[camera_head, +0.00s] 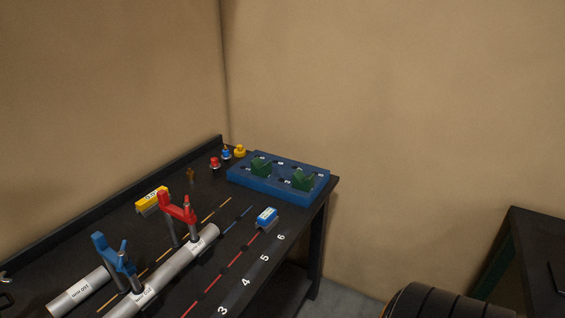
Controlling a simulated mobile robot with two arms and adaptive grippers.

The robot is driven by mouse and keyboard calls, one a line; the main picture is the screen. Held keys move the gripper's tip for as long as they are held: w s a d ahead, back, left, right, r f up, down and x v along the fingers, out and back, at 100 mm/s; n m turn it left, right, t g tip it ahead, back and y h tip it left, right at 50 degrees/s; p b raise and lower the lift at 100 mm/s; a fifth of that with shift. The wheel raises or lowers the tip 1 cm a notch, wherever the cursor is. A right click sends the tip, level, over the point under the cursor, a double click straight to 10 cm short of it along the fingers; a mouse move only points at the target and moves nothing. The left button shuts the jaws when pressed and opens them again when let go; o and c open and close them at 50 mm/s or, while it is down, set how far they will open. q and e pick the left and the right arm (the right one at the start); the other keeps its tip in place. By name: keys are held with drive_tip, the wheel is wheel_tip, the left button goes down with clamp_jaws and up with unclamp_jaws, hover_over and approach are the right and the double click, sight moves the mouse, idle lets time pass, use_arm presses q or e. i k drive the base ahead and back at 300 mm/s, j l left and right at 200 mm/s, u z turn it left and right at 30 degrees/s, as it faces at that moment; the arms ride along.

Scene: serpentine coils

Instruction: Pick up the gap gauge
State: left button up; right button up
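No tool in view is clearly readable as the gap gauge. Two small labelled pieces lie on the dark workbench (203,265): a yellow one (150,203) near the left tape line and a blue one (266,217) near the right edge. Their labels are too small to read, so I cannot tell whether either is the gauge. Neither of my grippers shows in the head view.
A red clamp (179,206) and a blue clamp (115,262) stand by silver tubes (175,273). A blue tray (247,184) holds green pieces at the far end, beside small red, blue and yellow items. Another dark table (530,240) stands at right.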

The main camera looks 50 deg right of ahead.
sight(267, 220)
drive_tip(key=z, duration=1.45)
